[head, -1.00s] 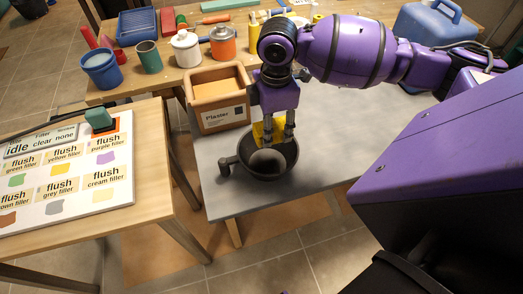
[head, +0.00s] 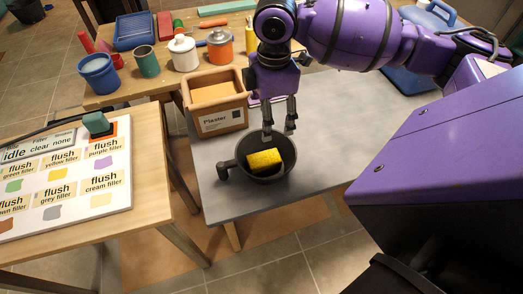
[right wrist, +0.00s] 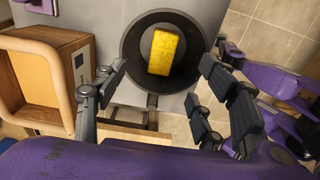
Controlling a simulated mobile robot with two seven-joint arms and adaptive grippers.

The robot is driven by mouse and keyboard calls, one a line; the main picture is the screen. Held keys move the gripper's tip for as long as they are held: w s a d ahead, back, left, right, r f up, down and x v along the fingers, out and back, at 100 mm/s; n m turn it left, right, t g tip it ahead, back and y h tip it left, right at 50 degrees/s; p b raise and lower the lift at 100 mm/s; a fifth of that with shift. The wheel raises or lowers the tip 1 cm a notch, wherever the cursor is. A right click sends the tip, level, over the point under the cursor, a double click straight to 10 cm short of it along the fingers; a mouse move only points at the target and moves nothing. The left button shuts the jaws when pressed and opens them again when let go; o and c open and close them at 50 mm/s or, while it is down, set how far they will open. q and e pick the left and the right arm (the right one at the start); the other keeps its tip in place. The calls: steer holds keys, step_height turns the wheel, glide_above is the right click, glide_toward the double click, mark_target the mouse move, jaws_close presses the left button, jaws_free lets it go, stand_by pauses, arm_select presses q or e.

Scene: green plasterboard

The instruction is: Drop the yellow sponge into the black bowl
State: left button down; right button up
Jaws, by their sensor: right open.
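The yellow sponge (head: 264,160) lies inside the black bowl (head: 246,172), tilted, on the grey table. In the right wrist view the sponge (right wrist: 166,50) rests within the rim of the bowl (right wrist: 133,62). My right gripper (head: 279,131) is open and empty just above the bowl's far rim, apart from the sponge. Its spread fingers also show in the right wrist view (right wrist: 155,105). The bowl's handle sticks out at its left in the head view.
A plaster box (head: 217,116) stands close behind the bowl on the left. A wooden table with labelled filler cards (head: 60,185) is at the left. A back bench holds a blue bucket (head: 97,73) and cans (head: 184,54). The grey table (head: 350,120) is clear at right.

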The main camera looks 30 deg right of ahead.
step_height(320, 180, up, 7)
stand_by(0.3)
stand_by(0.4)
